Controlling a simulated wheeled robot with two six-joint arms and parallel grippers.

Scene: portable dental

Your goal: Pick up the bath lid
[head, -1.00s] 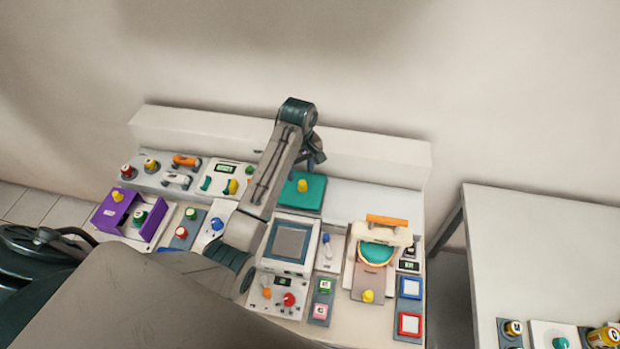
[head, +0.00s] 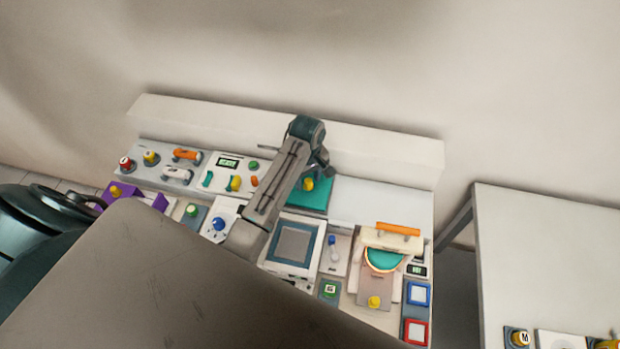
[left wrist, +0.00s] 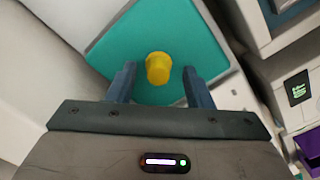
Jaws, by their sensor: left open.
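The bath lid (head: 317,202) is a teal square plate with a yellow knob (head: 308,184), lying at the back middle of the bench. My left gripper (head: 314,172) is over it, partly hidden by its own arm in the head view. In the left wrist view the teal lid (left wrist: 125,42) fills the middle, and the yellow knob (left wrist: 158,68) lies between the two fingers of my open left gripper (left wrist: 160,73). A gap shows on each side of the knob. My right gripper does not show.
A boxed unit with a grey screen (head: 291,244) stands in front of the lid. An orange-handled device (head: 391,240) stands to the right, a panel with green and yellow knobs (head: 227,173) to the left. A bare white surface (head: 375,205) lies right of the lid.

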